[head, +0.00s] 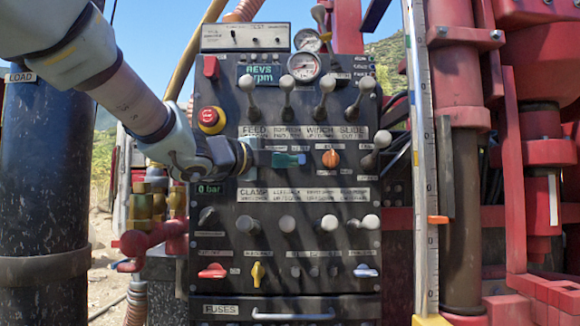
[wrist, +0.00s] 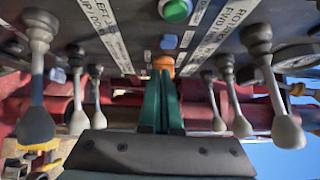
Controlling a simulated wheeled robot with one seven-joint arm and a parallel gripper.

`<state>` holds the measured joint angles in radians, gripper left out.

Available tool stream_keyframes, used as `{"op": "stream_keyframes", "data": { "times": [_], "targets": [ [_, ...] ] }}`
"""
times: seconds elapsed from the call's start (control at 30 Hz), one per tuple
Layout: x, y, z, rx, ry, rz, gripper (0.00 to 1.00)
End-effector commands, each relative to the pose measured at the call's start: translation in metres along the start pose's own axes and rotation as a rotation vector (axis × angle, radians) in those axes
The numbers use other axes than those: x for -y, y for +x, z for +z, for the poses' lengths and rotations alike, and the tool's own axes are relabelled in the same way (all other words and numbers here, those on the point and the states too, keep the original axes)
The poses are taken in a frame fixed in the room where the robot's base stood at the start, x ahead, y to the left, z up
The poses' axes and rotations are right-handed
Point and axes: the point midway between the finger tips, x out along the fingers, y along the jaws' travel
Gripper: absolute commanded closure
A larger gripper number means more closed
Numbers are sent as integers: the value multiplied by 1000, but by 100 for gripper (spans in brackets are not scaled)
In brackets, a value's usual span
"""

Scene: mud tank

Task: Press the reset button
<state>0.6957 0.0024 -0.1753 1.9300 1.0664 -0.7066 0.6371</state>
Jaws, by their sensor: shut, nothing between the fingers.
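My gripper (head: 303,159) is shut and empty in front of the middle of the dark control panel (head: 230,280). Its green fingers also show in the wrist view (wrist: 162,78), pointing along the panel face toward an orange knob (wrist: 163,62). In the wrist view a round green button (wrist: 175,11) and a small blue button (wrist: 168,42) sit on the panel near the fingers. I cannot read which one is marked reset. The orange knob (head: 331,158) is just right of the fingertips in the head view. My gripper and wrist hide part of the panel there.
Rows of levers with pale knobs (head: 326,84) stand out above and below my gripper. A red mushroom button (head: 210,119) is at the upper left. Red and yellow switches (head: 212,271) are lower down. A vertical measuring pole (head: 422,170) stands to the right.

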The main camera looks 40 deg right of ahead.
Motion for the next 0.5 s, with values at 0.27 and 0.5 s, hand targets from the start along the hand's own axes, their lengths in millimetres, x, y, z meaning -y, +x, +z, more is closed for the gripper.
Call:
{"op": "stream_keyframes", "data": {
  "times": [0.27,0.5],
  "targets": [
    [-2,-40,-1,1,2,0,100],
    [-2,-74,-1,0,1,1,100]
  ]
}}
